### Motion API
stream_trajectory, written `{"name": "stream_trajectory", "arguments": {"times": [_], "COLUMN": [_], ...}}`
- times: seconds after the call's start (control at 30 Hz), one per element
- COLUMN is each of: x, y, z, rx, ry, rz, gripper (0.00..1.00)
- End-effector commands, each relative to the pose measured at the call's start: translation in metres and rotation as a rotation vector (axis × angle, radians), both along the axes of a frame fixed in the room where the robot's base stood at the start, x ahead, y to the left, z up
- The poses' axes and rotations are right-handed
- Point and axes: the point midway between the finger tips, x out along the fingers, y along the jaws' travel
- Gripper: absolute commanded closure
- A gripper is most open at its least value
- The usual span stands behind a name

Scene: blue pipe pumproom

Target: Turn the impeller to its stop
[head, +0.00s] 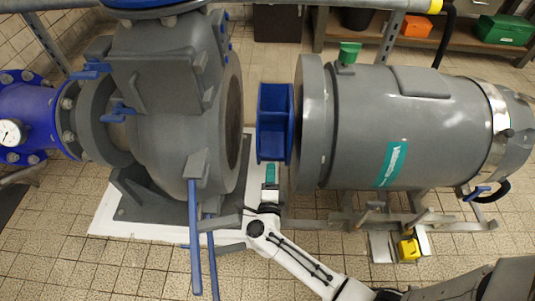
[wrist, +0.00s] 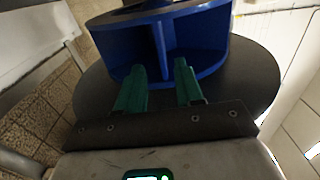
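The blue impeller (head: 274,122) stands in the gap between the grey pump casing (head: 165,110) and the grey motor body (head: 410,125). In the wrist view the impeller (wrist: 205,45) fills the top, with an upright vane between two open pockets. My gripper (head: 270,170) is just below the impeller in the head view. In the wrist view my gripper's green fingers (wrist: 159,68) are apart, their tips at the impeller's near rim, one on each side of the vane's line. Nothing is gripped between them. I cannot tell whether the tips touch the impeller.
A dark round plate (wrist: 255,85) lies behind the impeller in the wrist view. Blue handles (head: 195,240) hang below the casing. A white base plate (head: 105,220) lies on the tiled floor. A shelf (head: 460,45) with boxes stands at the back right.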

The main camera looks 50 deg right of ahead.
Motion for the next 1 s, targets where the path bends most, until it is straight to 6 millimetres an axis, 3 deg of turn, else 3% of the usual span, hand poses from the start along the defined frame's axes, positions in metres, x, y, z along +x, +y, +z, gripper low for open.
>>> {"name": "stream_trajectory", "arguments": {"times": [0.5,0.93,1.0], "x": [0.052,0.058,0.058], "y": [-0.066,-0.074,-0.074], "z": [-0.001,0.0,0.0], "rx": [-0.001,-0.001,-0.001], "ry": [-0.001,0.001,0.001], "rz": [0.002,0.003,0.003], "gripper": [0.64,0.64,0.69]}}
